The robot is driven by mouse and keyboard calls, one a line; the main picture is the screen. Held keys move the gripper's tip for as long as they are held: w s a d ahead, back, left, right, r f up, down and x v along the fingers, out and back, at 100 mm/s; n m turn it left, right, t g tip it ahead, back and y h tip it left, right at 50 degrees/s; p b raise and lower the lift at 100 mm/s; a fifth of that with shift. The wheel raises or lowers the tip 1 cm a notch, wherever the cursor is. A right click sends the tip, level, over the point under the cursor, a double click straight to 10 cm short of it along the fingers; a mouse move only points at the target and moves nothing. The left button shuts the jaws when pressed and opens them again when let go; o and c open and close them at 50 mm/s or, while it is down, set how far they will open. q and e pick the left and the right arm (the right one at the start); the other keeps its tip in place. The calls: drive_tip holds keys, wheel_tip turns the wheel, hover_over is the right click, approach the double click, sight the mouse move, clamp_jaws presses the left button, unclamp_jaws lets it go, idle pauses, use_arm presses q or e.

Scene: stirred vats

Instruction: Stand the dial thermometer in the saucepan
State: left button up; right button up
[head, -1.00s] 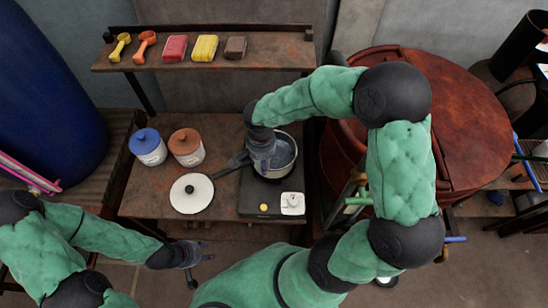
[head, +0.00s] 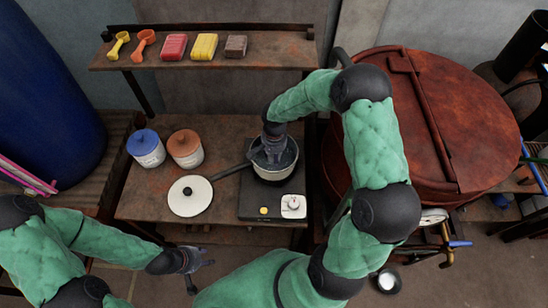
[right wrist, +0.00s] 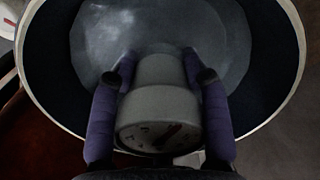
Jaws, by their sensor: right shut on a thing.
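The saucepan (head: 288,174), dark inside with a pale rim, sits on the hotplate, its handle pointing left. My right gripper (head: 274,156) is over and partly inside its mouth. In the right wrist view the gripper (right wrist: 160,75) is shut on the grey dial thermometer (right wrist: 165,103), one finger on each side, with the dial face towards the camera. The pan's interior (right wrist: 225,35) surrounds the fingertips; whether the thermometer's lower end touches the bottom is hidden. In the head view the gripper hides the thermometer. My left gripper (head: 202,272) is open and empty in front of the table.
The hotplate (head: 250,203) has a white knob (head: 292,206) at its front right. A white lid (head: 190,196), a blue-lidded jar (head: 146,148) and an orange-lidded jar (head: 186,148) stand left of it. A shelf (head: 270,52) is behind; a large rusty vat (head: 470,120) is right.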

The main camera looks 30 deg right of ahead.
drive_tip(key=shift+w+f, duration=0.1)
drive_tip(key=shift+f, duration=0.2)
drive_tip(key=shift+r, duration=0.1)
drive_tip(key=o, duration=0.8)
drive_tip(key=shift+f, duration=0.2)
drive_tip(key=o, duration=0.5)
drive_tip(key=shift+c, duration=0.2)
drive_tip(key=shift+r, duration=0.2)
wheel_tip(320, 180, up, 12)
drive_tip(key=p, duration=0.3)
